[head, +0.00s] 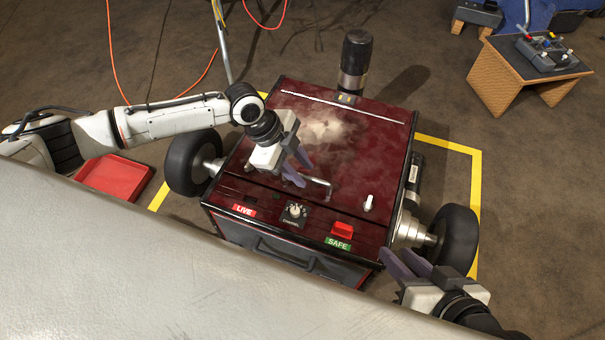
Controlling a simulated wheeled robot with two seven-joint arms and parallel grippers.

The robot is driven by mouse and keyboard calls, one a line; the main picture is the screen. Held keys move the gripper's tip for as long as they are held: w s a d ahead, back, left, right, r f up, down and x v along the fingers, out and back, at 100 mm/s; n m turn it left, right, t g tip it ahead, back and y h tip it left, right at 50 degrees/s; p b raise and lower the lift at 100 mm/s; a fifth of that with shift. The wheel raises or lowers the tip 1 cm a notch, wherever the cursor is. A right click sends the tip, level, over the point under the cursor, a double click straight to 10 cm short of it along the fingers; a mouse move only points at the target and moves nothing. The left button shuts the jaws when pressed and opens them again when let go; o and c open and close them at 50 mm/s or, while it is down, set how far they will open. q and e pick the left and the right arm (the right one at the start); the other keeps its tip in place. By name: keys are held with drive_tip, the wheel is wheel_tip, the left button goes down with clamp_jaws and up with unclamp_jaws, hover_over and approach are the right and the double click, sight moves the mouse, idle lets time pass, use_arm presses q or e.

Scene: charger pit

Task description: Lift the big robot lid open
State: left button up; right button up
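The big robot (390,232) is a dark red box on black wheels, and its lid (345,160) lies shut with a pale dusty patch on it. A metal bar handle (322,183) stands near the lid's front edge. My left gripper (300,172) is over the lid, just left of the handle. Its two purple fingers are apart, with nothing seen between them; I cannot tell if they touch the lid. My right gripper (402,262) is beyond the box's front right corner, by the right wheel. Its purple fingers are apart and empty.
The front panel has a LIVE label (244,211), a knob (294,212) and a red switch (342,230) above a SAFE label (338,243). A small white peg (368,203) stands right of the handle. A black cylinder (355,60) rises behind. A red tray (114,177) lies left.

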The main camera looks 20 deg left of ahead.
use_arm(q)
drive_tip(key=shift+w+d+f, duration=0.1)
drive_tip(key=shift+d+f, duration=0.1)
drive_tip(key=shift+f, duration=0.3)
clamp_jaws()
